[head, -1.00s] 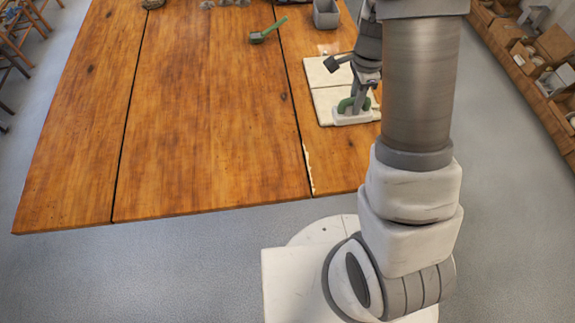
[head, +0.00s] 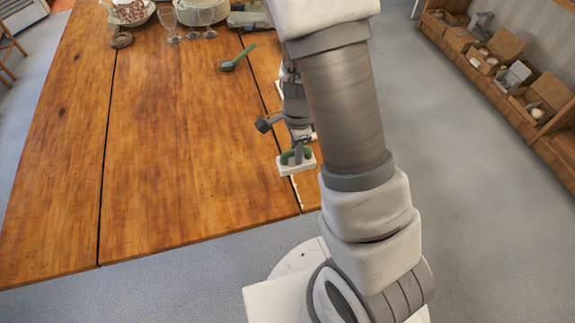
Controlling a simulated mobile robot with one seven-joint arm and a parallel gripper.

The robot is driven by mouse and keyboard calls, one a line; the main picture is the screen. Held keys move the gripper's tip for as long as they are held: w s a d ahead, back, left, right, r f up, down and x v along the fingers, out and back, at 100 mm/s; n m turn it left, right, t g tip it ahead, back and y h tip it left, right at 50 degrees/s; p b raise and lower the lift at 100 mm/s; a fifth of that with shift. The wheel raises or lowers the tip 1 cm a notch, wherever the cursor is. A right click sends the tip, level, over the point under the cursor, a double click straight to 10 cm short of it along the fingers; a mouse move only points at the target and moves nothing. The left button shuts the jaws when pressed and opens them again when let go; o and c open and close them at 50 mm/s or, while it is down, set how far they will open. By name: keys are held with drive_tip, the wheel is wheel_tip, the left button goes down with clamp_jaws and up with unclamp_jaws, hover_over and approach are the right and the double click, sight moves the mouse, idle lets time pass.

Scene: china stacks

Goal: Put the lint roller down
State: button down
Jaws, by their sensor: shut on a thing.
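The lint roller (head: 296,169) shows as a white, block-like base with a green curved handle. My gripper (head: 298,153) points down and is shut on the green handle. The white base shows over the right part of the wooden table (head: 190,150), near its front edge. I cannot tell whether it touches the wood or hangs just above it. My arm hides the table to its right.
A green-handled tool (head: 238,57) lies farther back. Glasses (head: 190,20), plates (head: 133,12) and a dark ring-like item (head: 121,40) stand at the far end. The table's middle and left are clear. Wooden bins (head: 500,65) line the right wall.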

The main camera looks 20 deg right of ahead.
sight(288, 166)
drive_tip(key=shift+a+f, duration=0.8)
drive_tip(key=shift+a, duration=0.3)
drive_tip(key=shift+f+b, duration=0.6)
drive_tip(key=shift+f, duration=1.25)
drive_tip(key=shift+f, duration=0.2)
drive_tip(key=c, duration=0.7)
unclamp_jaws()
drive_tip(key=shift+r, duration=0.1)
